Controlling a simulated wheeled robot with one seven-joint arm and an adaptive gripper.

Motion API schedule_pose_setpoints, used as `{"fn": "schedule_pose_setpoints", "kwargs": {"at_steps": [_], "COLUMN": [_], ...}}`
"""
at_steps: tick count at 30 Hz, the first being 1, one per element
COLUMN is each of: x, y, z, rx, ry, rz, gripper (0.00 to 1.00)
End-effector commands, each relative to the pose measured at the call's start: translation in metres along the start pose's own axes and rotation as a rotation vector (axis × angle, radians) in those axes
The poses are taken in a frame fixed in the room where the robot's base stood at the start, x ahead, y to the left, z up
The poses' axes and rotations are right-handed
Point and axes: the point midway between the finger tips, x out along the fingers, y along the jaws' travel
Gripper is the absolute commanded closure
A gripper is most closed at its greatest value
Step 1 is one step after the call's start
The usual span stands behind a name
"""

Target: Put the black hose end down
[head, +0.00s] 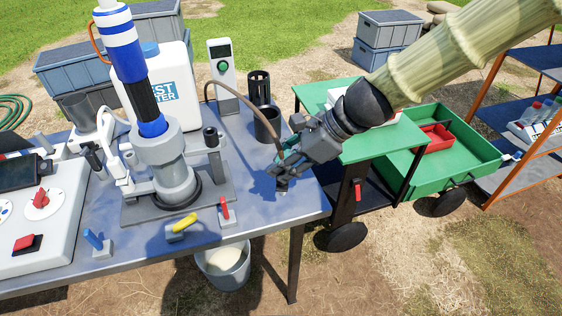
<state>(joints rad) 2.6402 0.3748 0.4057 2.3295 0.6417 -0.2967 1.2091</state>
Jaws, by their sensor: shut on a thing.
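A thin dark brown hose (240,98) rises behind the grey wellhead fitting (172,180), arches to the right and comes down to my gripper (280,180). My gripper points down and left, low over the right end of the blue-grey table (262,215). It is shut on the hose end, which is mostly hidden between the fingers. I cannot tell whether the hose end touches the tabletop. A dark open cup (267,125) stands on the table just behind and left of my gripper.
A black slotted holder (259,88), a white meter with a green button (222,70) and a white water container (165,85) stand behind. Red (226,210) and yellow (184,222) handled valves stand at the front. A green cart (440,165) is right. Tabletop near my gripper is bare.

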Motion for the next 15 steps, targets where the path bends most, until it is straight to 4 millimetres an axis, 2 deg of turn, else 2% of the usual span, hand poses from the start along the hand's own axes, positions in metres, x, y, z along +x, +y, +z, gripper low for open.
{"fn": "schedule_pose_setpoints", "kwargs": {"at_steps": [5, 15], "x": [0.003, 0.014], "y": [-0.026, -0.095], "z": [0.001, 0.003], "rx": [0.001, 0.001], "ry": [0.002, 0.001], "rz": [0.0, 0.001], "gripper": [1.0, 1.0]}}
